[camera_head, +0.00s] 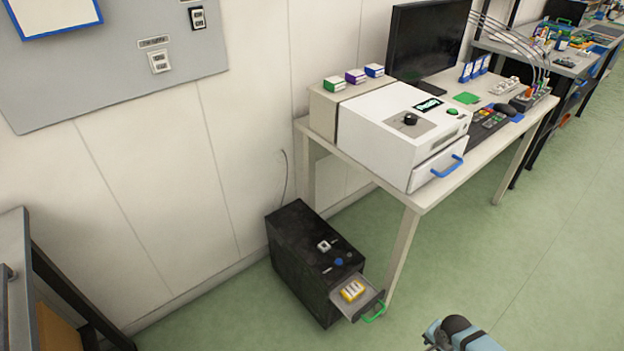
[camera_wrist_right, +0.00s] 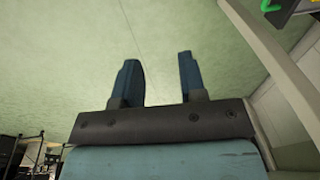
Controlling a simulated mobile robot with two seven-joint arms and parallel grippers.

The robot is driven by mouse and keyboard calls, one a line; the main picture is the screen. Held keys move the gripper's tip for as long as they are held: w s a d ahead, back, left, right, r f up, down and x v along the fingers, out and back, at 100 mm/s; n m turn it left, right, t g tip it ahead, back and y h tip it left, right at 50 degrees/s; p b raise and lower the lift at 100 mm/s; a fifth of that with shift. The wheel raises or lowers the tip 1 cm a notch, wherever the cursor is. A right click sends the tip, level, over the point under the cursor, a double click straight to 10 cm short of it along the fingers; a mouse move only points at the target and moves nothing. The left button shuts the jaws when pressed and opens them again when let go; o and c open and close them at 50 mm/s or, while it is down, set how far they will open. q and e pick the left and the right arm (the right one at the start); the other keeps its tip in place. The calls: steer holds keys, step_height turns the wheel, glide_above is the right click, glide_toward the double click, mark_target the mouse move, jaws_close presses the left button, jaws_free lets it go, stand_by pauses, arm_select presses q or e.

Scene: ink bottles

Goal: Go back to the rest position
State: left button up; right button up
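My right gripper (camera_wrist_right: 155,82) shows in the right wrist view with its two dark blue fingers apart and nothing between them. Beyond the fingers is only green floor. In the head view a light blue and black part of my right arm (camera_head: 460,335) shows at the bottom edge, right of the middle; its fingers are not visible there. My left gripper is in neither view.
A white table (camera_head: 425,195) carries a white machine (camera_head: 400,130) and monitor (camera_head: 425,40). Green floor (camera_head: 510,260) is clear at right.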

steer(key=d+r+h, duration=0.2)
steer(key=d+r, duration=0.1)
steer(key=d, duration=1.1)
steer(key=s+a+r+n+t+y, duration=0.2)
steer(key=s+a+r+n+t, duration=0.25)
steer(key=s+a+n, duration=0.4)
steer(key=s+a+r+n+t+y, duration=0.2)
steer(key=s+a+r+n, duration=0.1)
steer(key=a+r+n, duration=0.4)
steer(key=s+a+r+n+t+y, duration=0.1)
steer(key=s+a+r+n+t, duration=0.2)
steer(key=r, duration=0.6)
steer(key=w+a+r+m, duration=0.15)
steer(key=a+m, duration=0.35)
steer(key=a, duration=0.8)
arm_select(q)
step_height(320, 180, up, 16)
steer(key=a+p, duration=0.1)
steer(key=p, duration=1.9)
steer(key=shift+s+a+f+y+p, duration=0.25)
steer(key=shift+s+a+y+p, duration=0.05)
steer(key=shift+p, duration=0.1)
arm_select(e)
step_height(320, 180, up, 16)
steer(key=d, duration=0.1)
steer(key=shift+s+d+f, duration=0.2)
steer(key=shift+s, duration=0.15)
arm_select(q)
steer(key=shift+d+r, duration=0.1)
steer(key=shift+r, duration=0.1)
